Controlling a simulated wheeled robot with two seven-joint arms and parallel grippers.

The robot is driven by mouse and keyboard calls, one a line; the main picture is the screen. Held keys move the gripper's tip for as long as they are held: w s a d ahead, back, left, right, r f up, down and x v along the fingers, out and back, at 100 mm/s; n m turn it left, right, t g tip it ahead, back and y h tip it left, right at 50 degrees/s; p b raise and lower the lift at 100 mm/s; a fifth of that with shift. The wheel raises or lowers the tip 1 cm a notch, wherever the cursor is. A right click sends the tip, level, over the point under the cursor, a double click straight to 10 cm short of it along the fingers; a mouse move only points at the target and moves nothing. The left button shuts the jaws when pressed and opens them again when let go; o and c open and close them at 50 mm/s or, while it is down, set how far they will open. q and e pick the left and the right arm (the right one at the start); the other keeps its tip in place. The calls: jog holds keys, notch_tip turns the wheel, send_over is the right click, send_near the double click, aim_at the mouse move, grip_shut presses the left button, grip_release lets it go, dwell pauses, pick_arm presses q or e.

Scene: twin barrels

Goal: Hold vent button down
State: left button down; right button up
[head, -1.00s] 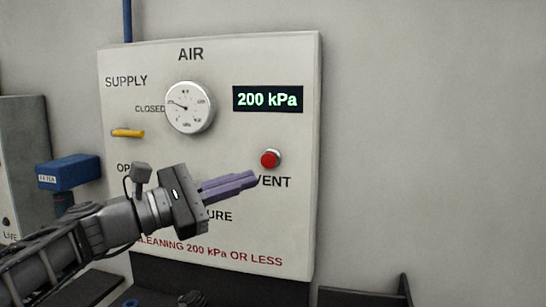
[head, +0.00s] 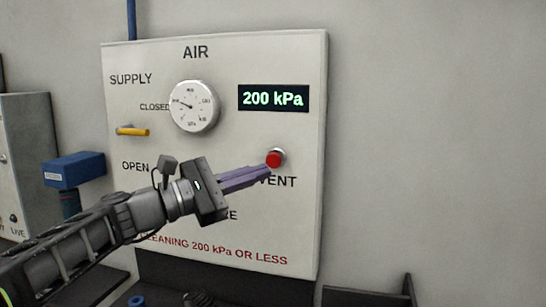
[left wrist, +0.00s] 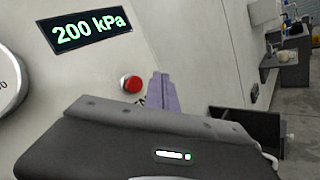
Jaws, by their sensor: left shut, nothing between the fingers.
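The red vent button (head: 274,159) sits on the white air panel (head: 215,225), above the word VENT; it also shows in the left wrist view (left wrist: 131,84). My left gripper (head: 268,171) is shut and empty, its purple fingers pointing at the panel. In the head view the fingertips overlap the lower edge of the button; in the left wrist view the fingers (left wrist: 161,92) lie just right of it with a gap. I cannot tell whether they touch anything. The display (head: 273,98) reads 200 kPa. My right gripper is not in view.
A round gauge (head: 193,106) and a yellow supply lever (head: 133,132), near horizontal between CLOSED and OPEN, are on the panel. A blue block-shaped thing (head: 75,171) is at the left. A dark tray (head: 368,297) is at the lower right. The wall right of the panel is bare.

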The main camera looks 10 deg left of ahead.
aim_at(280, 160)
pick_arm(q)
jog(key=shift+w+d+p, duration=0.15)
jog(key=shift+w+p, duration=0.5)
jog(key=shift+w, duration=1.55)
jog(key=shift+w, duration=0.2)
jog(key=shift+w, duration=0.25)
jog(key=shift+w+p, duration=0.35)
jog(key=shift+w, duration=0.15)
dwell(0.9)
jog(key=shift+s, duration=0.15)
dwell(0.4)
jog(key=shift+s+b, duration=0.6)
jog(key=shift+s, duration=0.2)
jog(key=shift+s+b, duration=1.25)
jog(key=shift+s, duration=1.25)
